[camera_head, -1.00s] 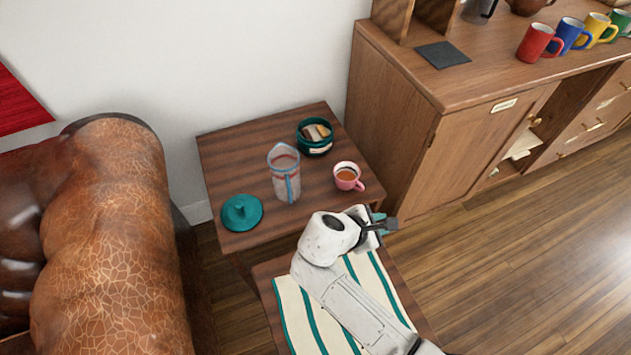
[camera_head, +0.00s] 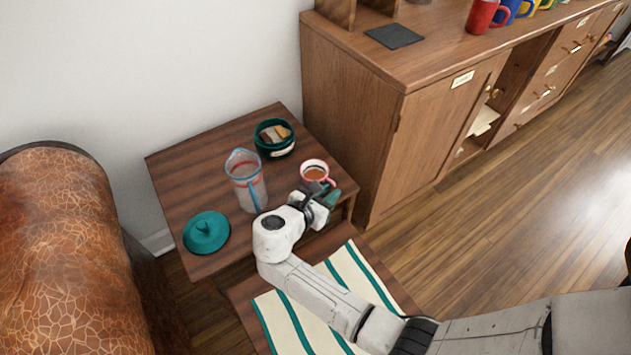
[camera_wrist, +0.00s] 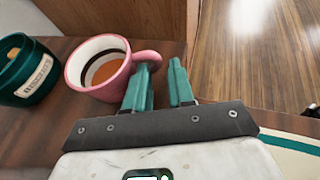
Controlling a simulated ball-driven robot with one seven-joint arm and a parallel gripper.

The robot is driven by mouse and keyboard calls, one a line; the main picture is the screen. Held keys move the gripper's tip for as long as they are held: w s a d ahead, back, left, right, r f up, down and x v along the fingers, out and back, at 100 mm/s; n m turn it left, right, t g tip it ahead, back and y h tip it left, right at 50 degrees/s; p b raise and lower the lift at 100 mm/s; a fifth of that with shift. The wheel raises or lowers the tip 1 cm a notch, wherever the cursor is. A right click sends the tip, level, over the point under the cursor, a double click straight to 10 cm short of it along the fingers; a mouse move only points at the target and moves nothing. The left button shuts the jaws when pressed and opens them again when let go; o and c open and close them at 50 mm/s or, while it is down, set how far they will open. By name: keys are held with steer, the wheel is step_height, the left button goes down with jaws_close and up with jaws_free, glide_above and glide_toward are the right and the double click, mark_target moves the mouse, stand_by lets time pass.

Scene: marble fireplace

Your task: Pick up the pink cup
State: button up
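The pink cup (camera_head: 325,180) stands upright near the right corner of the dark wooden side table (camera_head: 180,170), with brown liquid inside. In the wrist view the pink cup (camera_wrist: 88,78) is at upper left, its handle pointing right. My gripper (camera_head: 328,196) is at the near side of the cup. In the wrist view its teal fingers (camera_wrist: 162,65) are apart with a narrow gap and nothing clearly between them. The left fingertip overlaps the handle in the picture; I cannot tell whether they touch.
A clear jug (camera_head: 245,180) stands left of the cup. A dark green pot (camera_head: 276,150) is behind, and a teal lid (camera_head: 206,232) lies at the left. A wooden cabinet (camera_head: 400,110) rises to the right. A striped cloth (camera_head: 350,275) lies in front, under my arm.

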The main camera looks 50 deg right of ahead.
steer(key=shift+x, duration=1.5)
jaws_close()
